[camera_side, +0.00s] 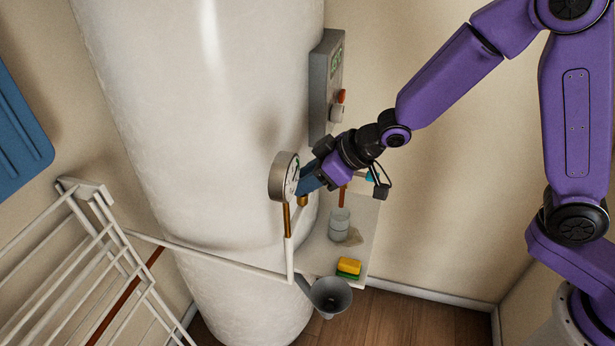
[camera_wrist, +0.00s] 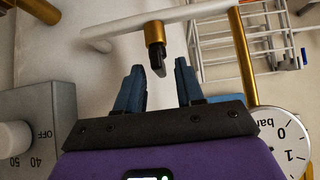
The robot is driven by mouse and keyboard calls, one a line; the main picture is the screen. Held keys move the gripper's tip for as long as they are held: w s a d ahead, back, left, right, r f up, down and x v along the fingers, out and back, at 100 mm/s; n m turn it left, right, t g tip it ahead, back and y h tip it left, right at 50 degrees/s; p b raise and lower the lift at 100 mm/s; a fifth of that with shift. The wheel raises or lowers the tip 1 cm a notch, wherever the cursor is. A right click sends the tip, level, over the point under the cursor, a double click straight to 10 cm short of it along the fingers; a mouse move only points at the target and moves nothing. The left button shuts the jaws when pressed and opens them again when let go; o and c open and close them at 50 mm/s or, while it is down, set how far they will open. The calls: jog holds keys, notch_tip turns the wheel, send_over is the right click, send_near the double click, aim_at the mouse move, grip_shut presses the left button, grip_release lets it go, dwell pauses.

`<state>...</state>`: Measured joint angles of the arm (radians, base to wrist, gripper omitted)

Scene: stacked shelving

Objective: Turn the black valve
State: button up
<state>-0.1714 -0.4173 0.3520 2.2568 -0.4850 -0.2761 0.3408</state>
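The black valve (camera_wrist: 158,68) shows in the wrist view as a small dark handle on the end of a brass fitting (camera_wrist: 154,32) on a white pipe. My gripper (camera_wrist: 160,78) is open, with one blue finger on each side of the valve's line. The valve's tip appears at the gap between the fingertips; I cannot tell how deep it sits, and no contact shows. In the side view my gripper (camera_side: 308,182) is just right of the gauge, above a brass fitting (camera_side: 302,201). The valve itself is not distinguishable there.
A round pressure gauge (camera_side: 284,177) on a brass stem stands close beside my gripper. A grey control box (camera_side: 325,85) with a knob is on the white tank (camera_side: 210,130). A shelf below holds a jar (camera_side: 339,224) and sponge (camera_side: 349,267). A white drying rack (camera_side: 85,265) stands left.

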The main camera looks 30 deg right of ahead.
jog(key=shift+r, duration=0.1)
jog(key=v, duration=0.7)
jog(key=shift+s+d, duration=0.15)
dwell(0.5)
jog(key=s+d+n+g+h, duration=0.2)
jog(key=s+d+g+h, duration=0.1)
jog(key=s+d, duration=0.6)
jog(key=s+d+n+g+h, duration=0.1)
jog(key=s+d+g+h, duration=0.1)
jog(key=s+d, duration=0.7)
jog(key=s+g, duration=0.1)
jog(key=s, duration=0.7)
jog(key=shift+s+d+f+n+h, duration=0.3)
jog(key=shift+s+d+n+h, duration=0.1)
